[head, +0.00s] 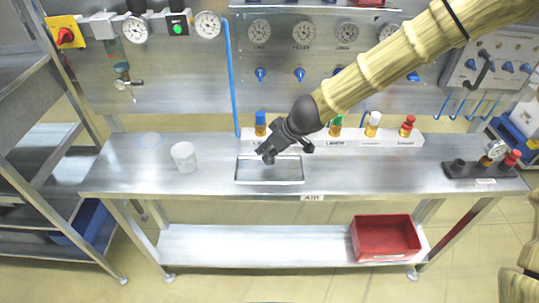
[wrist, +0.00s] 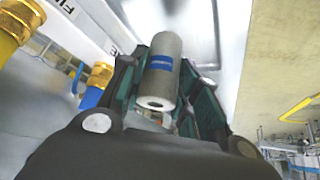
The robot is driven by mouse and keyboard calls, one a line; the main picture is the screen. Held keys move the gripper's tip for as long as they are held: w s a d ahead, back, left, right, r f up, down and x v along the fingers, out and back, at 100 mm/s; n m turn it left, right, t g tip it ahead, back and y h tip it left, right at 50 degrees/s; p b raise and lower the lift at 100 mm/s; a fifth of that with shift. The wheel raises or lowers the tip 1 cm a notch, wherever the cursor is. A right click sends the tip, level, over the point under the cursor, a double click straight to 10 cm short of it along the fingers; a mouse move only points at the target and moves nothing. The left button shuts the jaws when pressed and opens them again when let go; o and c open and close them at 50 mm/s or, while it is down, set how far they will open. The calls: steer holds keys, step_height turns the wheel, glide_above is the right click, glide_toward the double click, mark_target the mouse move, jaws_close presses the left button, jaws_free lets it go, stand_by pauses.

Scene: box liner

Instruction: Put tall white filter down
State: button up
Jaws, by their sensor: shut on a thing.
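My gripper (head: 286,151) is over the middle of the steel bench (head: 215,178), above the back of a shallow rectangular tray (head: 270,182). In the wrist view my gripper (wrist: 168,78) is shut on the tall white filter (wrist: 163,75), a pale grey-white cylinder with a blue label and a round hole in its near end. The filter lies between the two dark green finger pads. In the head view I cannot make the filter out; the gripper hides it. Whether it touches the tray is unclear.
A white cylinder (head: 184,157) stands on the bench left of the tray. A white rack (head: 348,136) with colour-capped fittings runs along the back. A black holder (head: 480,170) with a gauge sits at the right end. A red bin (head: 386,238) stands on the lower shelf.

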steer(key=shift+f, duration=1.65)
steer(key=shift+f, duration=0.15)
steer(key=o, duration=1)
steer(key=shift+s+d+r, duration=0.15)
steer(key=shift+d+r, duration=0.1)
steer(key=shift+r, duration=0.3)
steer(key=p+v, duration=0.1)
steer(key=v, duration=1)
